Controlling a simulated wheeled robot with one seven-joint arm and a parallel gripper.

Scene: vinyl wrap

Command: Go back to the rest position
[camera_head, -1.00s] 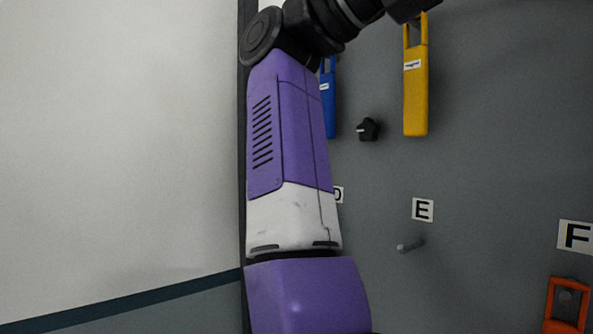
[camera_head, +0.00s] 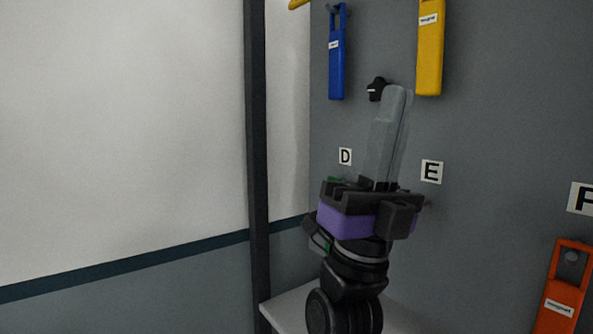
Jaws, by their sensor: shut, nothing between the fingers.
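My gripper (camera_head: 394,92) points upward in front of the grey panel, in the middle right of the head view. Its pale grey fingers are together with nothing between them. The fingertips appear just beside the black knob (camera_head: 377,89) in the picture; whether they touch it cannot be told. The purple and black gripper body and wrist stand below, hiding part of the panel under labels D and E.
A blue tool (camera_head: 337,60), a yellow tool (camera_head: 430,45) and an orange tool (camera_head: 563,290) hang on the grey panel (camera_head: 500,130). Labels D (camera_head: 345,156), E (camera_head: 432,171) and F (camera_head: 583,198) mark it. A dark post (camera_head: 257,150) stands left. A pale ledge (camera_head: 290,305) lies low behind my wrist.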

